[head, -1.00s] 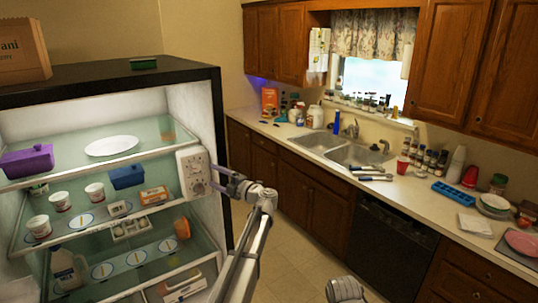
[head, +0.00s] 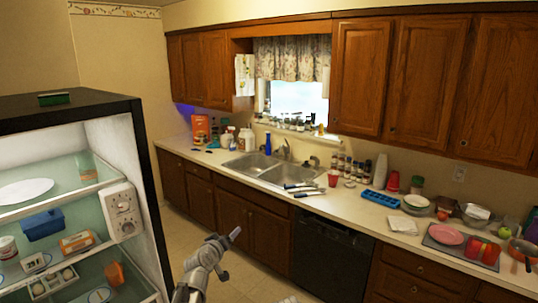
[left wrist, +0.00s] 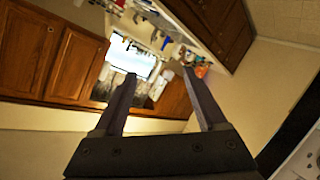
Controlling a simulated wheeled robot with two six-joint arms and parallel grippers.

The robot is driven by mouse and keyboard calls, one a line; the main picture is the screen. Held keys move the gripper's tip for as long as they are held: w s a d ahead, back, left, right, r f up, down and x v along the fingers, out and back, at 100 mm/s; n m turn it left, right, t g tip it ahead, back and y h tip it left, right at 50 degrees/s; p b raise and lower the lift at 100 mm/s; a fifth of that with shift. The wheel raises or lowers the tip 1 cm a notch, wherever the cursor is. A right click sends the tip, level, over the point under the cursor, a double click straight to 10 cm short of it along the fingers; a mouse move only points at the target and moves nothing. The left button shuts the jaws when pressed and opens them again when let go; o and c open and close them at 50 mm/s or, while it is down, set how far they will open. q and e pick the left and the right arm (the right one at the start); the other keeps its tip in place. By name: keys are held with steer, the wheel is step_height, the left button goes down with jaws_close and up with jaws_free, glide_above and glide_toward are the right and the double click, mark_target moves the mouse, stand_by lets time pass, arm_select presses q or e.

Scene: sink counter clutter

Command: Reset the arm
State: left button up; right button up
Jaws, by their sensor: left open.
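My left arm comes in at the bottom of the head view. Its gripper (head: 229,254) is open and empty, in the air between the open fridge and the lower cabinets, with floor below. In the left wrist view the two dark fingers of the gripper (left wrist: 158,76) stand apart with nothing between them. Beyond them is the tilted room, with the window and the counter. My right gripper is not in view.
The open fridge (head: 130,122), holding a white plate (head: 24,190) and a blue container (head: 42,224), stands at left. The counter holds a sink (head: 250,165), a blue tray (head: 382,198) and a pink plate (head: 446,235). The floor between fridge and cabinets is clear.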

arm_select(q)
steer(key=s+a+f+m+g+y, duration=0.1)
steer(key=s+f+m+g, duration=0.1)
steer(key=s+f+g, duration=0.6)
steer(key=s+a+f+m+g+y+b, duration=0.1)
steer(key=s+f, duration=0.2)
steer(key=s, duration=0.9)
steer(key=s+a+f+m+g+y, duration=0.1)
steer(key=s+f+m+g, duration=0.1)
steer(key=s+f+g, duration=0.6)
steer(key=s+d+f+m+t+b, duration=0.1)
steer(key=s+d+f+b, duration=0.2)
steer(key=d+f+b, duration=0.2)
steer(key=s+d+f+m+t+y+b, duration=0.1)
steer(key=s+d+f+m+b, duration=0.1)
steer(key=s+d+f+b, duration=0.2)
step_height(320, 180, down, 3)
steer(key=d+b, duration=0.1)
steer(key=b, duration=0.4)
steer(key=shift+d+t+b, duration=0.3)
steer(key=shift+d, duration=0.1)
steer(key=shift+s, duration=0.1)
